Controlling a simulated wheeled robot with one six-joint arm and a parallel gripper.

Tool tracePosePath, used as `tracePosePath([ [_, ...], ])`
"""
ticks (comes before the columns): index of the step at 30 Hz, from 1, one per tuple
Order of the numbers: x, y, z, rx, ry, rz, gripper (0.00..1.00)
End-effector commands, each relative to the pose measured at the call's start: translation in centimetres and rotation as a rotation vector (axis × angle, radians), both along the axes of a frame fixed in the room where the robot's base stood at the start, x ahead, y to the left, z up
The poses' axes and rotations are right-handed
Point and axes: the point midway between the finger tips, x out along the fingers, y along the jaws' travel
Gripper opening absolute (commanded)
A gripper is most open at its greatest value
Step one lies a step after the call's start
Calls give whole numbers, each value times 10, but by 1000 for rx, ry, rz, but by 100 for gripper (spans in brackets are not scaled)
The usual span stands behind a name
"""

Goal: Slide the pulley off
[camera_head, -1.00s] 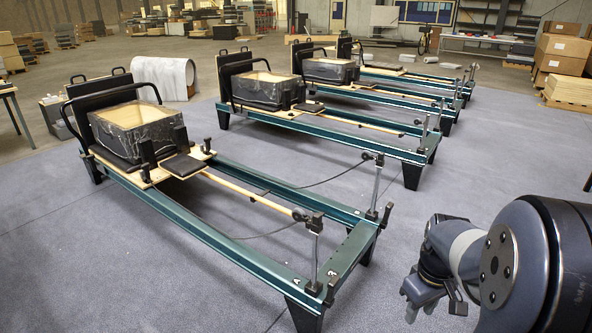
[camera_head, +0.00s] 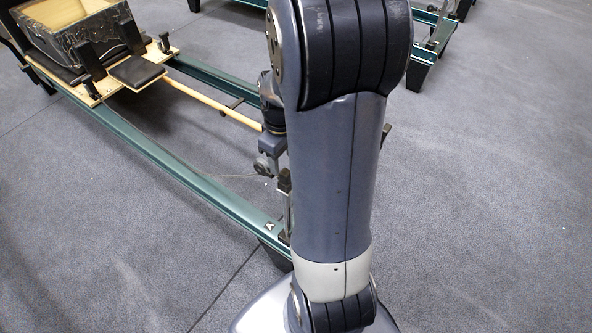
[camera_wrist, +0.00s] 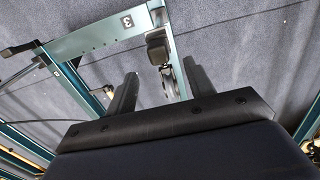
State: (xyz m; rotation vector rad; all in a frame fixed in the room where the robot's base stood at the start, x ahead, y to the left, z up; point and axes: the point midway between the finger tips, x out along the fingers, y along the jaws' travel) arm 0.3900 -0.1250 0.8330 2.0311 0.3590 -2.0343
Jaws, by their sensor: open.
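In the wrist view, the two dark fingers of my gripper (camera_wrist: 160,70) stand apart. A grey round pulley (camera_wrist: 168,86) shows between them, below a black block (camera_wrist: 157,48) on a post at the reformer's end. A gap shows on both sides of the pulley; I cannot tell how deep it is between the fingers. In the head view, my arm covers most of the post and the reformer's near end.
The green reformer frame (camera_head: 165,155) runs from upper left to my arm. Its end beam, marked 3, shows in the wrist view (camera_wrist: 100,38). A thin cord hangs low beside the rail. The grey floor to the right is open; another reformer (camera_head: 425,52) stands at top right.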

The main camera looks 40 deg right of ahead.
Motion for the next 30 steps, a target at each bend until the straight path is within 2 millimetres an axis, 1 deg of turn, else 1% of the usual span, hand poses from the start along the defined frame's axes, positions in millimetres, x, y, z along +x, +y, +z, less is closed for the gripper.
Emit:
tracePosePath([
  [1,-1,0,-12,1,5,0,51],
  [6,-1,0,-40,2,4,0,51],
  [9,0,0,-52,1,3,0,51],
  [12,0,0,-60,1,1,0,51],
  [16,0,0,-64,0,0,0,51],
  [23,0,0,-64,0,0,0,51],
  [30,0,0,-64,0,0,0,32],
])
